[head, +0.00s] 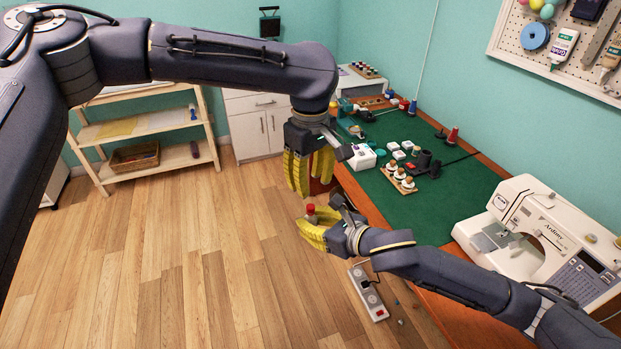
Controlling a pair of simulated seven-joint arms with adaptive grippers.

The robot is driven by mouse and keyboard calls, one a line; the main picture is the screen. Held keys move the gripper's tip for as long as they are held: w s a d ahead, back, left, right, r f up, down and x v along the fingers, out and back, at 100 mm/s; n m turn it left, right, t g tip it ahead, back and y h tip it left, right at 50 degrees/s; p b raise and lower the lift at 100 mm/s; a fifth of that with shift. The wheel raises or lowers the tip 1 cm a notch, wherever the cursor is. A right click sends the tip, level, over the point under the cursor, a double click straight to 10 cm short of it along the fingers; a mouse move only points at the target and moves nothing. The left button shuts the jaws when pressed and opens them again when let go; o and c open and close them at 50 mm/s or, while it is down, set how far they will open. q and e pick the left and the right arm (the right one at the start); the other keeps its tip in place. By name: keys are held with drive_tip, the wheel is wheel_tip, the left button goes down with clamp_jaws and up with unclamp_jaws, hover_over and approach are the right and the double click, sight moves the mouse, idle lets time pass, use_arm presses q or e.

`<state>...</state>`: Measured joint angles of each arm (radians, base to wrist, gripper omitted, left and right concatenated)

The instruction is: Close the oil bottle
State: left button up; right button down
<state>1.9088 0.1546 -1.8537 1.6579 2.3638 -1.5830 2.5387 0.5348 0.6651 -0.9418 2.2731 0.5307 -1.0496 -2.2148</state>
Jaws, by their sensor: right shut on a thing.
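My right gripper (317,230) comes in from the lower right. Its yellow fingers are shut on a small bottle (311,210), which I take to be the oil bottle. Only its red top shows above the fingers; the rest is hidden. I cannot tell whether the red part is a cap or a nozzle. My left gripper (309,172) hangs fingers down just above the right gripper and the bottle, apart from them in the picture. I cannot tell whether its yellow fingers are open or shut, or whether they hold a small cap.
Both grippers are off the left edge of the green-topped table (455,198). It carries a white sewing machine (535,230), a wooden spool rack (398,181), a white box (362,157) and thread spools. A power strip (368,292) lies below. The wooden floor at left is clear.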

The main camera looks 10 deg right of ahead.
sight(311, 206)
use_arm(q)
drive_tip(key=shift+f, duration=3.85)
drive_tip(key=shift+o, duration=0.2)
clamp_jaws()
